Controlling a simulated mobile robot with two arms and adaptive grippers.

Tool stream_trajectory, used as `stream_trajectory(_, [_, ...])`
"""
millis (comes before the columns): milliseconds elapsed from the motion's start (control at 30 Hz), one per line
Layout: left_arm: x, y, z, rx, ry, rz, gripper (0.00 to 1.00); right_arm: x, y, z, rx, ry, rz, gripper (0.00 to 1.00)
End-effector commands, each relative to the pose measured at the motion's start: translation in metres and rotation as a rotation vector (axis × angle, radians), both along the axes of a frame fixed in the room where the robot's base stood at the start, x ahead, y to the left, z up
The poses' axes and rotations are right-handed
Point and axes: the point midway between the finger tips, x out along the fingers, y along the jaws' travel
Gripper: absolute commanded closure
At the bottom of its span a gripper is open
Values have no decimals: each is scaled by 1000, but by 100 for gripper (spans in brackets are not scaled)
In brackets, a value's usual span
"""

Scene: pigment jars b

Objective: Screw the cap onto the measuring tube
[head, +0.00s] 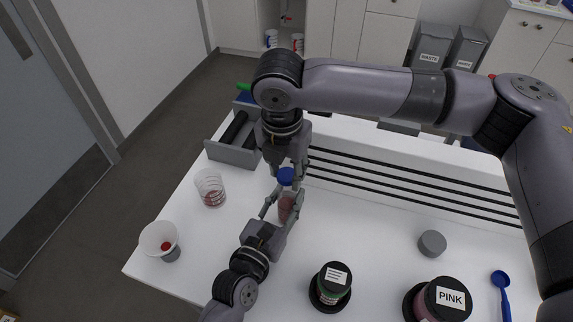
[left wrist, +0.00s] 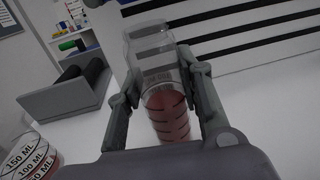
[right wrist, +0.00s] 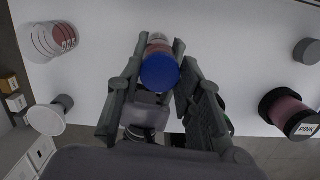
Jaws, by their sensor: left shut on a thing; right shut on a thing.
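The measuring tube (left wrist: 165,95) is clear with dark graduation marks and holds red-pink powder or liquid. My left gripper (head: 284,205) is shut around its body and holds it roughly upright; the left gripper (left wrist: 165,90) also shows in the left wrist view. The blue cap (head: 286,176) is between the fingers of my right gripper (head: 287,170), right above the tube. In the right wrist view the cap (right wrist: 160,72) covers most of the tube's top. In the left wrist view no cap shows on the tube's neck. I cannot tell how small the gap is.
A graduated beaker (head: 210,188) with red contents and a white funnel-like cup (head: 159,239) stand at left. A grey rack (head: 233,152) is behind. A green jar (head: 331,286), PINK jar (head: 443,299), grey lid (head: 432,243) and blue scoop (head: 502,287) lie to the right.

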Motion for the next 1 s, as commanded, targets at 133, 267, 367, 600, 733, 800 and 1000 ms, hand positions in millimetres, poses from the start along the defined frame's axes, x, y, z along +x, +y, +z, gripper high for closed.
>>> stream_trajectory(133, [0,0,0,0,1,0,100,0,0,0,0,0,0,77])
stream_trajectory(267, [0,0,-1,0,1,0,100,0,0,0,0,0,0,77])
stream_trajectory(367, [0,0,-1,0,1,0,100,0,0,0,0,0,-1,77])
stream_trajectory(600, [0,0,-1,0,1,0,100,0,0,-8,0,0,0,77])
stream_trajectory(733, [0,0,-1,1,2,0,100,0,0,-15,0,1,0,77])
stream_trajectory(800, [0,0,-1,1,2,0,100,0,0,-17,1,-2,0,77])
stream_trajectory(1000, [0,0,-1,1,2,0,100,0,0,-18,1,-2,0,77])
